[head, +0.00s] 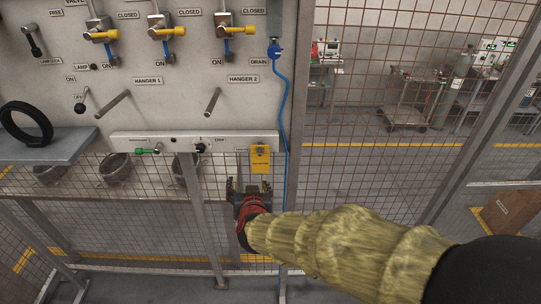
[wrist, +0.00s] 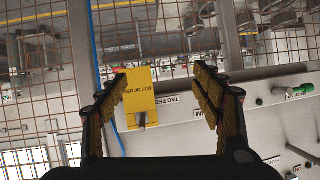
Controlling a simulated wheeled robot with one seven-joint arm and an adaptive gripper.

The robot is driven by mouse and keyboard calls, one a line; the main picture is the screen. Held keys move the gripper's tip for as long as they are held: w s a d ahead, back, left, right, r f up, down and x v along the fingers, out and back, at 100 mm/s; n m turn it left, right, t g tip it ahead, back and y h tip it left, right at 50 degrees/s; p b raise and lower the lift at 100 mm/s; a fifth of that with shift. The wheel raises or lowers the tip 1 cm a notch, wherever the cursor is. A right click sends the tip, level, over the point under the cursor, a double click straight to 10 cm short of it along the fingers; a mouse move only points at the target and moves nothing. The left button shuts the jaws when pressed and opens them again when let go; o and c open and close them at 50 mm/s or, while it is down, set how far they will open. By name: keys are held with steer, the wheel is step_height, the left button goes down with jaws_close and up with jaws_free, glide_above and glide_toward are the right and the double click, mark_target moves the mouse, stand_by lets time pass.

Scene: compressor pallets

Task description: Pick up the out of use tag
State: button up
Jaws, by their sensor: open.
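The out of use tag (head: 260,159) is a yellow rectangle hanging at the right end of the pale control strip in the head view. In the wrist view the tag (wrist: 139,97) shows upside down with its "OUT OF USE" lettering, on a peg beside a "TAG PEG" label. My gripper (head: 248,186) is just below and slightly left of the tag in the head view. In the wrist view my gripper (wrist: 162,90) is open, with the tag in the gap between its fingers, nearer the left one. No contact with the tag is visible.
A blue hose (head: 284,130) hangs just right of the tag. The control strip (head: 120,141) carries a green-handled valve (head: 148,151). Hanger pegs (head: 213,101) stick out above. A black ring (head: 26,124) rests on a shelf at left. Wire mesh (head: 370,110) stands behind and right.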

mark_target(260, 158)
steer(key=w+d+r+t+h, duration=0.1)
steer(key=w+d+r, duration=0.1)
steer(key=w+d+r+h, duration=0.1)
steer(key=w+d, duration=0.1)
steer(key=shift+w+d+r+m+t, duration=0.15)
steer(key=shift+r+m+t, duration=0.15)
steer(key=shift+r+t, duration=0.1)
steer(key=x, duration=0.5)
steer(key=shift+w+a+r, duration=0.25)
steer(key=shift+w, duration=0.05)
steer(key=shift+c, duration=1.4)
steer(key=c, duration=0.8)
steer(key=shift+o, duration=0.2)
